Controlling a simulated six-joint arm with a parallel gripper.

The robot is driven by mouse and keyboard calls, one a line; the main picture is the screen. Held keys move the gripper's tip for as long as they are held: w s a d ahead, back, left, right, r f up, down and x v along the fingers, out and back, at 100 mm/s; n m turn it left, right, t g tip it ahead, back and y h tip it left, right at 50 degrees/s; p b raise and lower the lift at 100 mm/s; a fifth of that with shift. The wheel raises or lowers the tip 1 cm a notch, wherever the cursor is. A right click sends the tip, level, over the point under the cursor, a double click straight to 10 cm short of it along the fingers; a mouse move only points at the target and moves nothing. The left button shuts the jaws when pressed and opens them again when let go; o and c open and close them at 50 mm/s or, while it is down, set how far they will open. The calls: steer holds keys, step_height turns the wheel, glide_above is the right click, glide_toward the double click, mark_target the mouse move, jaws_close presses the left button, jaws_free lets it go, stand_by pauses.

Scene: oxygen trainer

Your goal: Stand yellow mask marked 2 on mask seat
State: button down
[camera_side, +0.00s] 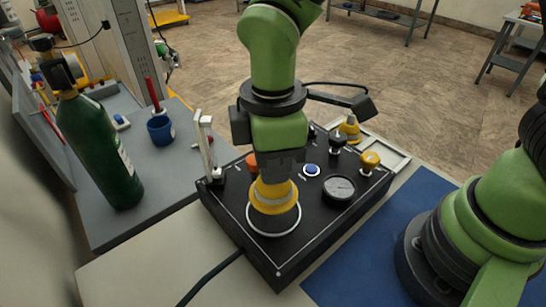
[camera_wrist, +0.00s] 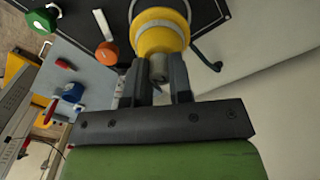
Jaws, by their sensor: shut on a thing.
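The yellow mask (camera_side: 273,196) is a rounded cone with a pale band and a grey stem on top. My gripper (camera_side: 277,166) is shut on this stem from above. The wrist view shows the mask (camera_wrist: 160,32) beyond my gripper (camera_wrist: 158,84), with the grey stem (camera_wrist: 158,68) between the fingers. The mask is about upright over the white ring of the mask seat (camera_side: 272,231) at the front of the black panel. Its lower edge appears inside the ring; I cannot tell whether it touches. No number is readable on it.
The black panel (camera_side: 320,219) carries a gauge (camera_side: 339,189), a blue button (camera_side: 312,170), a yellow knob (camera_side: 370,160) and an orange knob (camera_side: 252,163). Another yellow piece (camera_side: 350,128) stands behind. A flow tube (camera_side: 207,145) rises at left, near a green cylinder (camera_side: 100,150) and blue cup (camera_side: 160,130).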

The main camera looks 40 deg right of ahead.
steer(key=shift+f, duration=0.15)
steer(key=shift+f, duration=2.05)
steer(key=c, duration=0.9)
jaws_free()
steer(key=shift+c, duration=0.2)
step_height(320, 180, up, 10)
steer(key=shift+f, duration=0.25)
steer(key=s+d+r+m+t+y, duration=0.1)
steer(key=s+d+r+m+t, duration=0.2)
steer(key=s+d+r+m, duration=0.2)
steer(key=s+d+r+m+t+y, duration=0.1)
steer(key=s+d+r+m+t, duration=0.3)
steer(key=d+m, duration=0.5)
steer(key=shift+s+d+r+m, duration=0.2)
steer(key=shift+s+r+m, duration=0.4)
steer(key=shift+r+m, duration=0.45)
